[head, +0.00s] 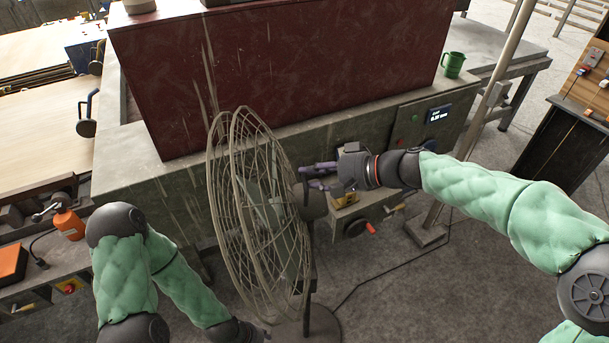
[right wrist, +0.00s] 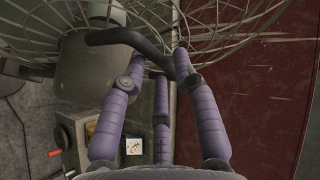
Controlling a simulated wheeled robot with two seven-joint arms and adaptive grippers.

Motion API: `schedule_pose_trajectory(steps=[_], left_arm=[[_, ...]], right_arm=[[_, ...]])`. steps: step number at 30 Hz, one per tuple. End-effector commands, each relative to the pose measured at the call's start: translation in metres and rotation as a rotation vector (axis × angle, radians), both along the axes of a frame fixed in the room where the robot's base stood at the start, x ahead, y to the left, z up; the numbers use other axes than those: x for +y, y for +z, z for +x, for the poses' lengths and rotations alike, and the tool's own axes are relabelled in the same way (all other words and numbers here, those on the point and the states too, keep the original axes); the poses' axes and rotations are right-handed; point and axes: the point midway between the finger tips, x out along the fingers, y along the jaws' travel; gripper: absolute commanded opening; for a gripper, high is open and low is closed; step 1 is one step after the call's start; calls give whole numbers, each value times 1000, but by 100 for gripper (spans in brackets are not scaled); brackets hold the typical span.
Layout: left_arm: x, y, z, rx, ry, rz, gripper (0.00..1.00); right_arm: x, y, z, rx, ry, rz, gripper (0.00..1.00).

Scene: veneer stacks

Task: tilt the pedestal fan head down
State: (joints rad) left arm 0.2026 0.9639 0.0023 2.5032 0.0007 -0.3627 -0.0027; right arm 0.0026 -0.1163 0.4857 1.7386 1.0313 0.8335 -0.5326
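The pedestal fan (head: 240,200) stands in front of the grey machine, its round wire cage facing left and its head looking about upright. Its dark motor housing (head: 312,201) is on the right of the cage and also shows in the right wrist view (right wrist: 95,75). A dark bent handle (right wrist: 135,38) runs from the housing. My right gripper (head: 308,170) is at the back of the fan head. In the wrist view its purple fingers (right wrist: 158,62) are apart, with the handle crossing at their tips; contact is unclear.
The grey machine (head: 125,180) with a dark red block (head: 280,70) stands close behind the fan. A pole (head: 497,80) on a square foot stands to the right. A cable lies on the floor. An orange bottle (head: 68,224) is at left.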

Motion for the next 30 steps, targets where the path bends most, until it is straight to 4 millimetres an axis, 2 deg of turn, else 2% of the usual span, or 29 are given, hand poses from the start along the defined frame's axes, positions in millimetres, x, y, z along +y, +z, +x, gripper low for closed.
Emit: schedule_pose_trajectory(steps=[6,13,19,30], left_arm=[[0,0,0,0,0,0,40],[0,0,0,0,0,0,40],[0,0,0,0,0,0,40],[0,0,0,0,0,0,40]], right_arm=[[-38,19,-17,-2,-5,-1,30],[-65,33,-30,-1,-2,-1,30],[-74,37,-35,1,-1,-1,30],[-74,37,-35,1,1,-1,30]])
